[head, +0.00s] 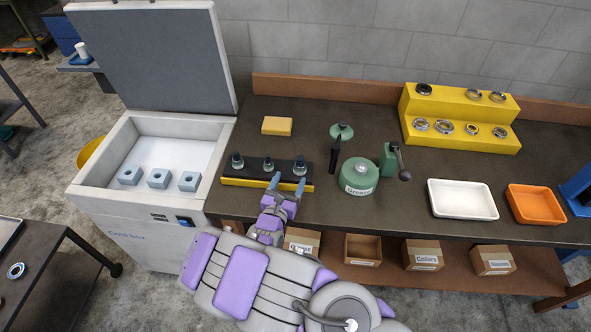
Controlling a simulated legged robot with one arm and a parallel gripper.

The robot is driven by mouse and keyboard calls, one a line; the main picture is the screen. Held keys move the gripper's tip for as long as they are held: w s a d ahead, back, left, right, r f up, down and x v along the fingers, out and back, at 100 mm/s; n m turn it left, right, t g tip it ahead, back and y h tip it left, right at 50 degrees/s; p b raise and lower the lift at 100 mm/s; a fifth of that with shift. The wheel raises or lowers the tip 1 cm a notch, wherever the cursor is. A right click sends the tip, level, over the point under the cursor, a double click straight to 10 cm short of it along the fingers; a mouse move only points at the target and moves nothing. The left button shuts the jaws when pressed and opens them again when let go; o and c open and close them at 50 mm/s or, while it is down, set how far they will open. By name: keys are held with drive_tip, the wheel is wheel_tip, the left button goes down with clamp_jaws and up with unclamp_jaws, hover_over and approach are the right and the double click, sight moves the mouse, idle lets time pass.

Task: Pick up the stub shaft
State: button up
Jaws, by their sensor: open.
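Three short dark shaft-like pieces with metallic parts stand upright in a row on a black rack with a yellow front (230,181): a left one (237,161), a middle one (268,165) and a right one (299,168). I cannot tell which of them is the stub shaft. My gripper (288,182) is open, its blue fingertips apart at the rack's front edge, just in front of the middle and right pieces. Nothing shows between the fingers. I cannot tell whether a finger touches the rack.
An open cold box (107,203) with three blue-grey blocks stands left. A yellow block (277,125) lies behind the rack. Right are a green grease pot (358,178), a yellow stepped stand with rings (465,138), a white tray (461,213) and an orange tray (544,217).

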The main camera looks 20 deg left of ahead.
sight(298, 170)
drive_tip(key=w, duration=0.1)
drive_tip(key=w+d+r+b, duration=0.1)
drive_tip(key=w, duration=0.1)
drive_tip(key=w+d, duration=0.1)
drive_tip(key=w, duration=0.1)
drive_tip(key=shift+r+b, duration=0.15)
drive_tip(key=shift+b, duration=0.25)
drive_tip(key=shift+w+a, duration=0.2)
drive_tip(key=shift+w, duration=0.05)
drive_tip(key=shift+a+f, duration=0.2)
drive_tip(key=shift+a, duration=0.55)
drive_tip(key=shift+c, duration=0.2)
drive_tip(key=shift+d+r, duration=0.2)
drive_tip(key=shift+d, duration=0.7)
drive_tip(key=c, duration=0.6)
drive_tip(key=shift+a+f, duration=0.1)
drive_tip(key=shift+a, duration=0.3)
drive_tip(key=c, duration=0.4)
clamp_jaws()
